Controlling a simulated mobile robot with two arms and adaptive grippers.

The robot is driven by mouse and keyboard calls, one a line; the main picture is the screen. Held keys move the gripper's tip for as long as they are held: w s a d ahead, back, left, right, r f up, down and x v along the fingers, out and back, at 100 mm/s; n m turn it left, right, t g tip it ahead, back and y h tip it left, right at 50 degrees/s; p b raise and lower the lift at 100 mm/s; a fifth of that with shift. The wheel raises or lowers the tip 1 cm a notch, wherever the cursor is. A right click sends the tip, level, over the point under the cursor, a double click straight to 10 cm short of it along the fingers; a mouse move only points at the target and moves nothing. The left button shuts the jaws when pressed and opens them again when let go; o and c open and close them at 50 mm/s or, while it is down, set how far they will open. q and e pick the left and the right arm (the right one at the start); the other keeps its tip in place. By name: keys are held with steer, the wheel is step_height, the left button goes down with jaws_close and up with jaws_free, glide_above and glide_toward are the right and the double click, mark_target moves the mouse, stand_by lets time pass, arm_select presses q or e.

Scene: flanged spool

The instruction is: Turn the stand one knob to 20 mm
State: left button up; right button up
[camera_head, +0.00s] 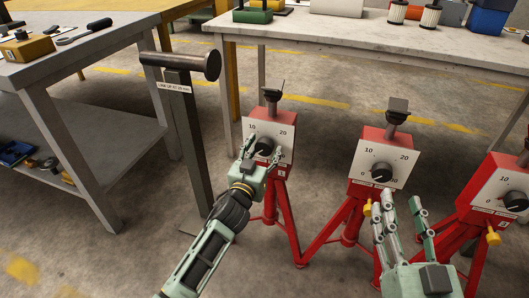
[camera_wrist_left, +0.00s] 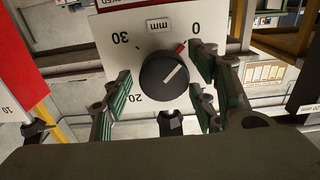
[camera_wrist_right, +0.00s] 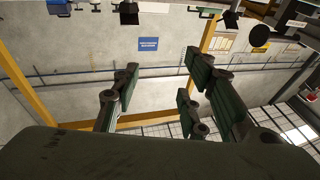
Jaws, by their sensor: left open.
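The stand one dial plate (camera_head: 284,133) is white on a red tripod, with 10 and 20 showing. Its round black knob (camera_head: 264,147) is partly behind my left gripper (camera_head: 258,156). In the left wrist view the knob (camera_wrist_left: 165,77) appears upside down; its white line points up and right, toward the 0 side, near a red mark. My left gripper (camera_wrist_left: 165,95) is open, its fingers on either side of the knob; contact is not clear. My right gripper (camera_head: 396,215) is open and empty, in front of the middle stand (camera_head: 384,160).
A third red stand (camera_head: 497,187) is at the right. A dark post (camera_head: 187,120) left of stand one bears a label (camera_head: 174,87) reading about 20 mm and a horizontal cylinder (camera_head: 180,64). Grey tables (camera_head: 85,60) stand left and behind (camera_head: 330,30).

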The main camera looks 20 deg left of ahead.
arm_select(q)
steer(key=shift+w, duration=0.35)
arm_select(e)
steer(key=shift+s+r, duration=0.1)
steer(key=shift+r, duration=0.4)
arm_select(q)
steer(key=shift+c, duration=0.2)
steer(key=c, duration=1.1)
steer(key=shift+o, duration=0.2)
arm_select(e)
steer(key=shift+f, duration=0.15)
